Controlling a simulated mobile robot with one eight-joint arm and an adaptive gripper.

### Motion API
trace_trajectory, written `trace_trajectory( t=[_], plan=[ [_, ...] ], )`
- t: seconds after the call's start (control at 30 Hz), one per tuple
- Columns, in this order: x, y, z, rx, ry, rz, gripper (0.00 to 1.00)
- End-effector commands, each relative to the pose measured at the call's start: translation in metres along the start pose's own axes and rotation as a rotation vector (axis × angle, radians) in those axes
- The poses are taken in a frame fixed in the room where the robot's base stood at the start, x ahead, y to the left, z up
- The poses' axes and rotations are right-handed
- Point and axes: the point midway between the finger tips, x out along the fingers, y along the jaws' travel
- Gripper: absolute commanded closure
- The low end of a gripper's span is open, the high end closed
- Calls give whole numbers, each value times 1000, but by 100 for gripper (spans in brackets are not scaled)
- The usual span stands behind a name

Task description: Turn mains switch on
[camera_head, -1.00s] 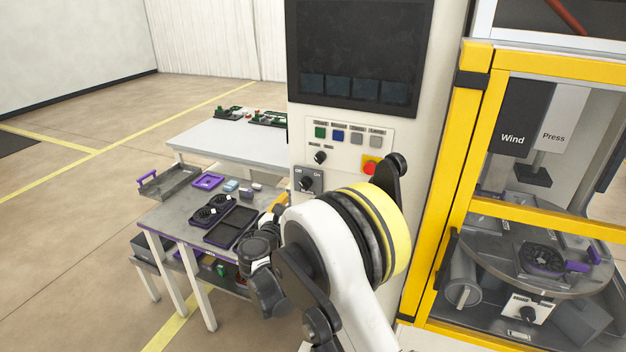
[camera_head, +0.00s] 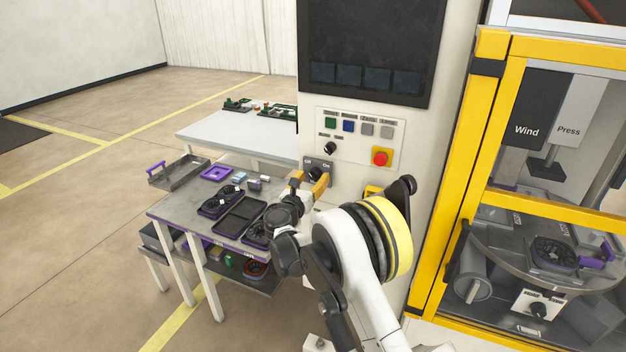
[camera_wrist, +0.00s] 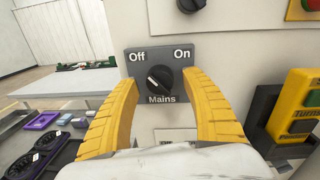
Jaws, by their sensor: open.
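The mains switch is a dark grey plate with a black knob (camera_wrist: 160,78) marked Off, On and Mains in the wrist view. The knob's white mark points to the upper left, toward Off. In the head view the switch (camera_head: 318,166) sits low on the white control cabinet, partly covered by my gripper (camera_head: 310,185). In the wrist view my gripper (camera_wrist: 159,80) is open, with one yellow finger on each side of the knob. Gaps show between fingers and knob; the remaining depth to the plate is hard to tell.
Above the switch are a smaller selector knob (camera_head: 330,148), coloured buttons and a red emergency stop (camera_head: 381,157). A yellow and dark control box (camera_wrist: 297,105) stands right of the fingers. A workbench with trays (camera_head: 160,212) is at left, a yellow-framed machine (camera_head: 451,200) at right.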

Motion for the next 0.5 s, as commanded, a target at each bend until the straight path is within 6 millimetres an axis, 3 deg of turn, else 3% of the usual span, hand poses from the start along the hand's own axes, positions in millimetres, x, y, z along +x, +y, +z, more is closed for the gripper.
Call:
trace_trajectory(
  t=[0.2,0.27,0.4,0.5],
  plan=[
    [0,0,0,0,0,0,45],
    [0,0,0,0,0,0,58],
    [0,0,0,0,0,0,100],
    [0,0,0,1,0,0,100]
  ],
)
